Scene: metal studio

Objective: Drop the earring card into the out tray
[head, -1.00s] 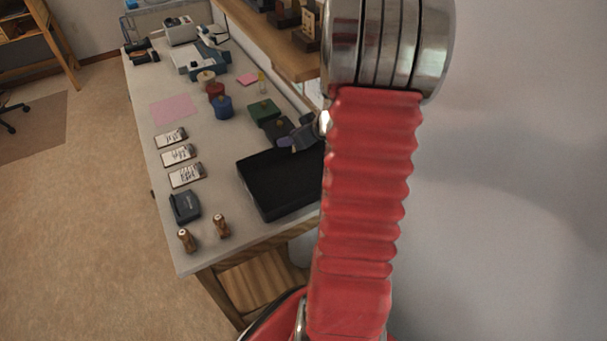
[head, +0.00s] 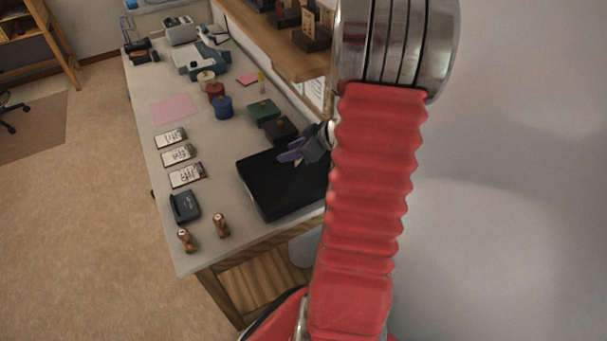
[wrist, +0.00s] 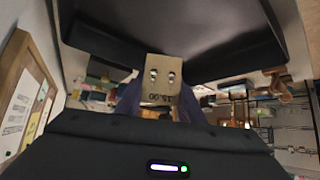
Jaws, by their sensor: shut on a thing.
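The earring card (wrist: 162,82) is a small tan card with two shiny earrings and printed digits, seen in the wrist view. My gripper (head: 288,157) is shut on it, with purple fingers on either side of the card. In the head view the gripper is over the back right part of a black tray (head: 262,201), likely the out tray, and only a small pale bit of the card shows at the fingertips. The dark tray also fills the top of the wrist view (wrist: 95,42). The height above it is hard to judge.
A green box (head: 263,112) and a dark box (head: 281,130) stand behind the tray. A wooden shelf (head: 270,50) runs along the right. Labelled cards (head: 186,176), a dark blue device (head: 185,207) and two stamps (head: 221,226) lie to the left.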

